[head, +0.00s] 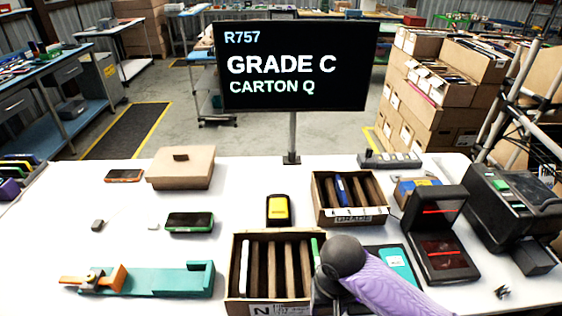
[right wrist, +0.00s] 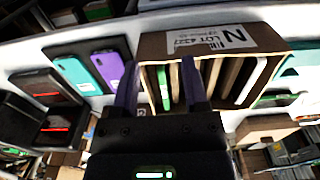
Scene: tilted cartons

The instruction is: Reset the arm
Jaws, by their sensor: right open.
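My right arm, purple with a dark wrist, comes in from the bottom right of the head view. My left gripper is not in view.
A smaller slotted carton (head: 350,215) stands behind. A teal phone (head: 396,264) and an open black case with red lines (head: 441,262) are on the right. A teal fixture (head: 160,280) and a phone (head: 189,222) are on the left. A screen (head: 295,66) reads GRADE C, CARTON Q.

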